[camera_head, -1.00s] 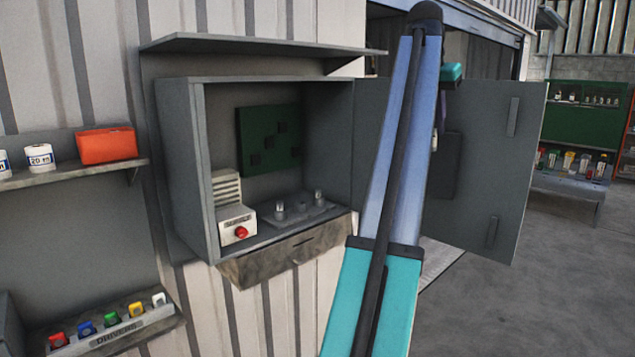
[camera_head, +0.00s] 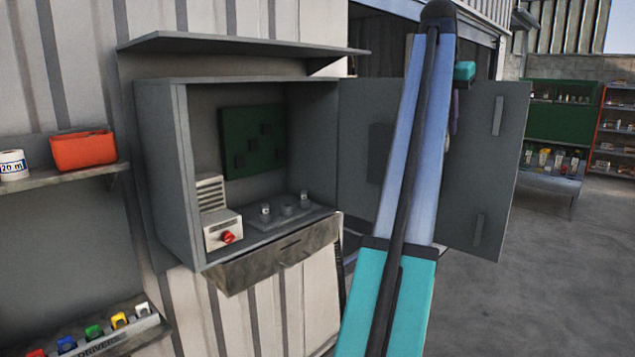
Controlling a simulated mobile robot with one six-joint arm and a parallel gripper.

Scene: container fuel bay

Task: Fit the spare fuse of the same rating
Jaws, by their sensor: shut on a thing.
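The open grey cabinet (camera_head: 160,170) hangs on the corrugated wall, with its door (camera_head: 488,150) swung out to the right. Inside, a low grey base (camera_head: 265,222) carries small posts; the two outer ones (camera_head: 265,212) (camera_head: 303,199) look pale-topped, and a shorter grey one (camera_head: 287,210) stands between them. I cannot make out a fuse or a rating there. A pale box with a red knob (camera_head: 228,237) stands to their left.
At left are a shelf with an orange bin (camera_head: 84,150) and a drivers rack (camera_head: 105,342). Shelving and a bench (camera_head: 545,178) stand far right. Floor at right is clear.

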